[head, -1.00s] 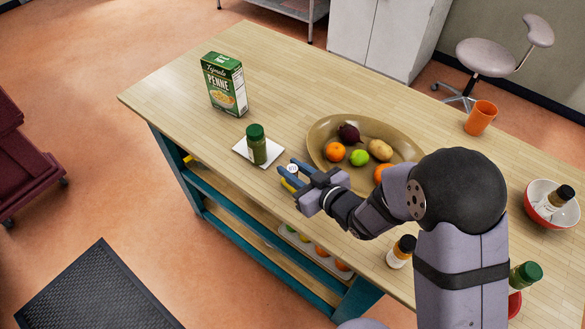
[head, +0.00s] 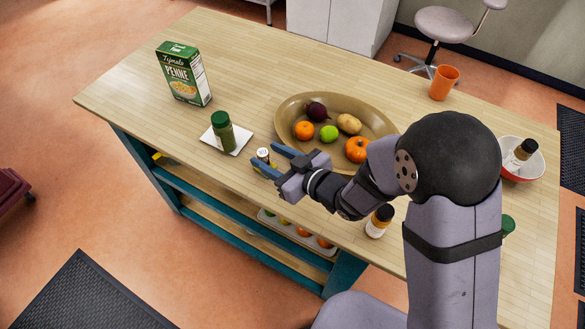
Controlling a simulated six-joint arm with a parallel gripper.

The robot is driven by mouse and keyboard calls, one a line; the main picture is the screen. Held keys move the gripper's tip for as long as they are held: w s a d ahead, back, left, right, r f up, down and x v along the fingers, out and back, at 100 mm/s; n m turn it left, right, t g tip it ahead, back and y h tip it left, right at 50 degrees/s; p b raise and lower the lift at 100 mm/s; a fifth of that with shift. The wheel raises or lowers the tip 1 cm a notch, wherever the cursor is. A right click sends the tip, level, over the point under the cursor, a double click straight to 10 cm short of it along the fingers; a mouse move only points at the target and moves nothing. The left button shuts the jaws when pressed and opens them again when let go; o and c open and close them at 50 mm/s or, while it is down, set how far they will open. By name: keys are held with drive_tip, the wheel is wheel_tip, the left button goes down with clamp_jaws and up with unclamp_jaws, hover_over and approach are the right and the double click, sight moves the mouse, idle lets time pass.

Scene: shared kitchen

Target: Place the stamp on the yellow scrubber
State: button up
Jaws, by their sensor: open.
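A small upright item with a pale round top (head: 263,154), probably the stamp, stands near the table's front edge, right of the white plate. A bit of yellow, probably the yellow scrubber, shows low beside it, mostly hidden by my lower finger. I cannot tell whether the item rests on the yellow thing or beside it. My gripper (head: 266,157) is open, with its blue fingers on either side of the pale-topped item. Whether the fingers touch it is too small to tell.
A green-capped jar (head: 222,131) stands on a white plate (head: 239,140) just left of my gripper. A brown oval platter (head: 291,108) with fruit and vegetables lies behind it. A penne box (head: 184,75) stands far left. An orange-labelled bottle (head: 378,222) stands right, near the front edge.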

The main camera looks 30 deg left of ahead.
drive_tip(key=v, duration=0.9)
